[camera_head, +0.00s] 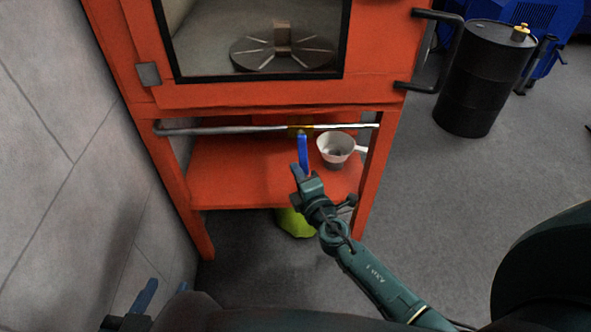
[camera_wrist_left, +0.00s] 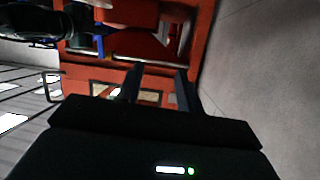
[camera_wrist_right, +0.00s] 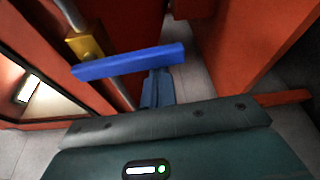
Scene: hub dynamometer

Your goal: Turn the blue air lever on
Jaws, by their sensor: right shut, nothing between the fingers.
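The blue air lever (camera_head: 303,151) sits on a brass valve (camera_head: 296,132) on the grey pipe across the front of the orange cabinet. The lever lies crosswise to the pipe and its free end points toward me. The right wrist view shows the lever (camera_wrist_right: 130,62) and the valve (camera_wrist_right: 86,44) close up. My right gripper (camera_head: 298,172) is shut and empty at the lever's free end; its fingertips are partly hidden behind the lever in the right wrist view (camera_wrist_right: 158,78). I cannot tell if they touch. My left gripper (camera_head: 135,303) is open and empty at lower left, away from the lever.
A white pan (camera_head: 336,147) stands on the orange shelf (camera_head: 230,180) below the pipe. A yellow-green object (camera_head: 293,223) lies beneath the shelf. A black drum (camera_head: 480,80) stands at right. A grey wall (camera_head: 60,150) is close on the left.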

